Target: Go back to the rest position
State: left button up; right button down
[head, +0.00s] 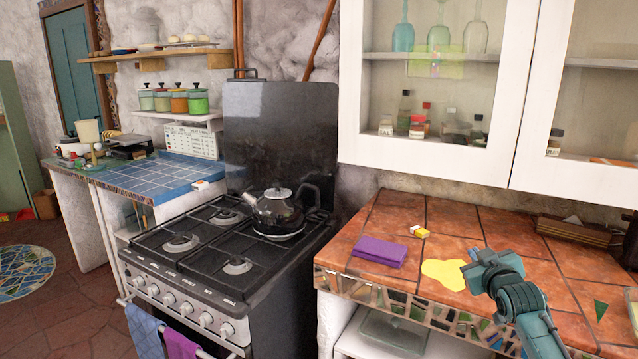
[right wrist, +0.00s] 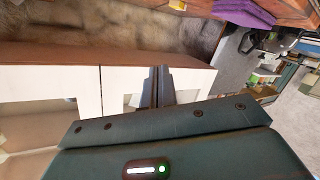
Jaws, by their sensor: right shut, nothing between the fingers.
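My right gripper (head: 474,256) is over the tiled counter (head: 505,236) on the right side of the head view, beside a yellow patch. It is shut and empty; its closed fingers (right wrist: 160,76) also show in the right wrist view. A folded purple cloth (head: 379,251) lies on the counter left of the gripper, apart from it. The yellow patch (head: 443,273) lies flat near the counter's front edge; the gripper covers part of the area at its right. My left gripper is not in view.
A black stove (head: 190,290) with a dark kettle (head: 279,211) stands left of the counter. White glass-front cabinets (head: 440,150) hang above the counter. A small yellow and white item (head: 420,232) lies behind the yellow patch. A wooden box (head: 575,230) is at the back right.

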jog(key=s+a+f+g+y, duration=0.1)
jog(key=s+a+f, duration=0.4)
jog(key=s+f, duration=0.25)
jog(key=s+a+f+g+y, duration=0.1)
jog(key=s+a+f, duration=0.55)
jog(key=f, duration=0.25)
jog(key=s+a+f+g+y, duration=0.1)
jog(key=s+a+f, duration=0.1)
jog(key=s, duration=0.6)
jog(key=s+a+f+g+y, duration=0.1)
jog(key=s+a+f, duration=0.2)
jog(key=s, duration=0.6)
jog(key=s+a+f+g, duration=0.1)
jog(key=s+a, duration=0.3)
jog(key=s, duration=0.4)
jog(key=shift+s+a+f+m+y, duration=0.25)
jog(key=shift+f+m+y, duration=0.15)
jog(key=shift+f, duration=0.5)
